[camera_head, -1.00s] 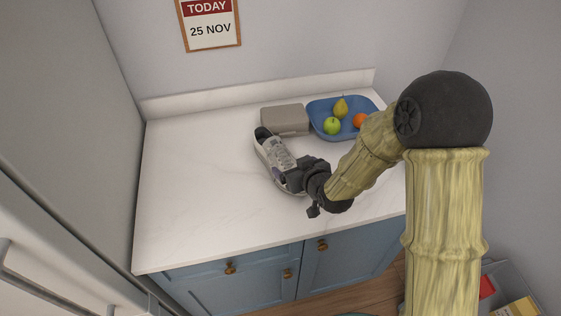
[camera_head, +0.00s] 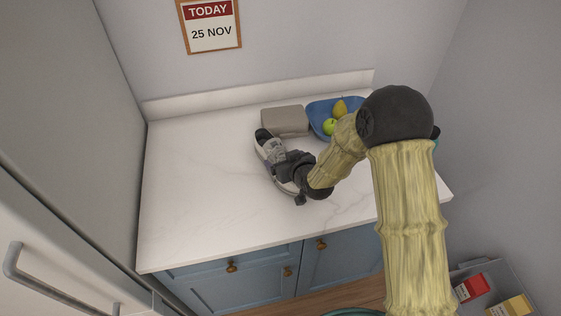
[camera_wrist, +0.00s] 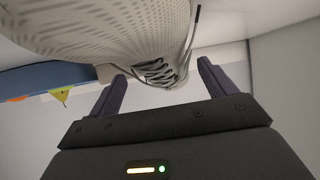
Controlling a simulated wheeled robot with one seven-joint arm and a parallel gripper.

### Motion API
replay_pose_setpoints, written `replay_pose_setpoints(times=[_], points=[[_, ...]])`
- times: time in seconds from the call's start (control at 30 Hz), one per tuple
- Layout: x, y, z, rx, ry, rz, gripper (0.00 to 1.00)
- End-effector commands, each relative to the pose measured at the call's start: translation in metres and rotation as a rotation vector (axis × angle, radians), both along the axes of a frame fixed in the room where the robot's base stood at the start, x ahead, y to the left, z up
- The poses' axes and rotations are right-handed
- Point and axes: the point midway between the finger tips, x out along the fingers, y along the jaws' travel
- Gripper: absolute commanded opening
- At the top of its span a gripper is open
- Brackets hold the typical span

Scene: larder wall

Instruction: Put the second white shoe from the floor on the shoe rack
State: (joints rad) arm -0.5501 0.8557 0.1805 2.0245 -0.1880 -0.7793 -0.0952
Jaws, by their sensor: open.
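A white shoe (camera_head: 264,147) with a dark opening lies on the white countertop, left of the middle. No floor shoe and no shoe rack are in view. My gripper (camera_head: 277,160) is over the shoe and hides much of its near part. In the wrist view the shoe (camera_wrist: 105,30) fills the top, with its dark laces between the two fingers of my gripper (camera_wrist: 163,82). The fingers are spread apart. I cannot tell whether they touch the shoe.
A grey-brown box (camera_head: 285,121) stands behind the shoe. A blue tray (camera_head: 318,111) with a pear and a green apple is beside it. Blue cabinets (camera_head: 240,284) are below the counter. A grey bin (camera_head: 487,268) with packages stands at the lower right. The counter's left side is clear.

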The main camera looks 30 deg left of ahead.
Motion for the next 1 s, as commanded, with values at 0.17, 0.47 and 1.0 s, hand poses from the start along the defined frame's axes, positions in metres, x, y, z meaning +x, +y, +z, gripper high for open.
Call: replay_pose_setpoints(times=[0.17, 0.47, 1.0], points=[[0.0061, 0.0066, -0.0053, 0.000, 0.000, -0.001, 0.83], [0.0059, 0.0067, -0.0054, 0.000, 0.000, -0.001, 0.83], [0.0057, 0.0073, -0.0043, 0.001, -0.002, 0.000, 0.21]])
